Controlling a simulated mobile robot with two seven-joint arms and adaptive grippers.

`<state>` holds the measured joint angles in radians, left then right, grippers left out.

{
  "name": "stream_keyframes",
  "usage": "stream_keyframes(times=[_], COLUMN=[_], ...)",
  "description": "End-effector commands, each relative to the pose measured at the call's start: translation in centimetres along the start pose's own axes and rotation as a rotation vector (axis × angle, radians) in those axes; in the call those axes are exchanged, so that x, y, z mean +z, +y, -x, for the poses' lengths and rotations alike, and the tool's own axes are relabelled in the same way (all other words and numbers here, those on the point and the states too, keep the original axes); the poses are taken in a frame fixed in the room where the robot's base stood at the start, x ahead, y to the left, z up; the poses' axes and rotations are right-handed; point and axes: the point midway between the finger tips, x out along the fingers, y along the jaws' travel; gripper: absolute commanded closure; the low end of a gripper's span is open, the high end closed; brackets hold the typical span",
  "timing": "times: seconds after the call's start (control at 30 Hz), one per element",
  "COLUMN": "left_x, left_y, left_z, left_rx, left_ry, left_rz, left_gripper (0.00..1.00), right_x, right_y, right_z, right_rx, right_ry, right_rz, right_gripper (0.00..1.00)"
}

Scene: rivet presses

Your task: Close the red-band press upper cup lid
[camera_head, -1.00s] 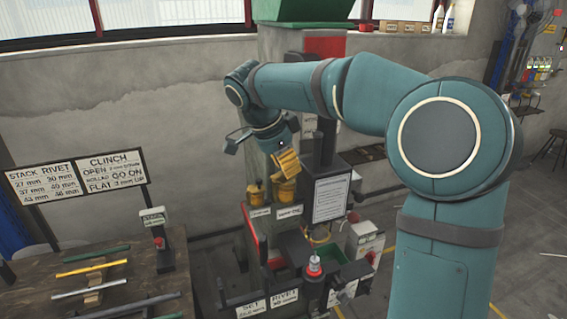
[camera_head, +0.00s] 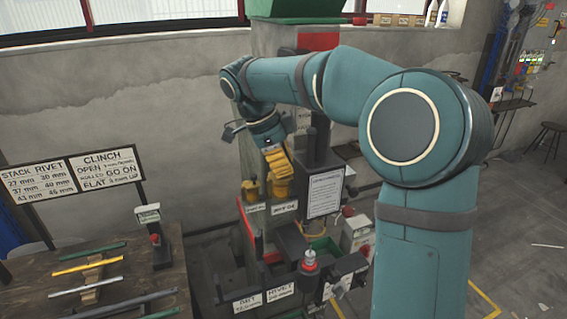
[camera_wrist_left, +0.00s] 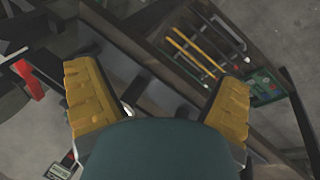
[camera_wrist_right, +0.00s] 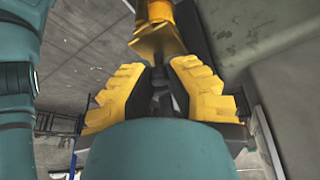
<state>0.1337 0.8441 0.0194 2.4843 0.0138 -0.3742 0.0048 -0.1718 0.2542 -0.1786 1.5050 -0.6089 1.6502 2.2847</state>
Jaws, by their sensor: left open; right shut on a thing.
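The press (camera_head: 318,41) with a red band near its top stands in the middle of the head view. Two yellow cups sit side by side on it, a left cup (camera_head: 250,191) and a right cup (camera_head: 281,190). My right gripper (camera_head: 281,182) is at the right cup and partly covers it. In the right wrist view my right gripper (camera_wrist_right: 160,80) is shut on a small dark part (camera_wrist_right: 160,97), just below a yellow piece with a flat flange (camera_wrist_right: 158,45). The lid's angle cannot be told. My left gripper (camera_wrist_left: 158,78) is open and empty.
A white notice board (camera_head: 325,193) stands right of the cups. A red-topped post (camera_head: 309,262) stands in front. A wooden table (camera_head: 60,288) with coloured rods and a sign (camera_head: 103,172) is at the left. Open floor (camera_head: 520,220) lies at the right.

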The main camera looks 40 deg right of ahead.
Motion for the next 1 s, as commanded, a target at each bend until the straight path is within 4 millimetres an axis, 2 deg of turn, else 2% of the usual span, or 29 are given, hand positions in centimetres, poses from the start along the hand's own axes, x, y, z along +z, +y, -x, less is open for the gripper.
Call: stream_keyframes(times=[0.27, 0.3, 0.37, 0.4, 0.77, 0.87, 1.0], left_x=[0.0, 0.0, 0.0, 0.0, 0.0, 0.0, 0.0], left_y=[0.0, 0.0, 0.0, 0.0, 0.0, 0.0, 0.0], left_z=[0.0, 0.0, 0.0, 0.0, 0.0, 0.0, 0.0], left_rx=[0.000, 0.000, 0.000, 0.000, 0.000, 0.000, 0.000], left_ry=[0.000, 0.000, 0.000, 0.000, 0.000, 0.000, 0.000], left_rz=[0.000, 0.000, 0.000, 0.000, 0.000, 0.000, 0.000], left_gripper=[0.07, 0.07, 0.07, 0.07, 0.07, 0.07, 0.07], right_x=[0.0, 0.0, 0.0, 0.0, 0.0, 0.0, 0.1], right_y=[0.0, 0.0, 0.0, 0.0, 0.0, -0.1, -0.1], right_z=[-0.1, -0.1, -0.1, -0.1, 0.4, 1.5, 4.1], right_rx=[0.004, 0.004, 0.004, 0.003, 0.000, -0.001, -0.003], right_ry=[0.003, 0.003, 0.002, 0.002, 0.000, 0.000, -0.001], right_rz=[0.000, 0.000, 0.000, 0.000, 0.001, 0.000, 0.000], right_gripper=[1.00, 0.74, 0.53, 0.52, 0.52, 0.52, 0.52])
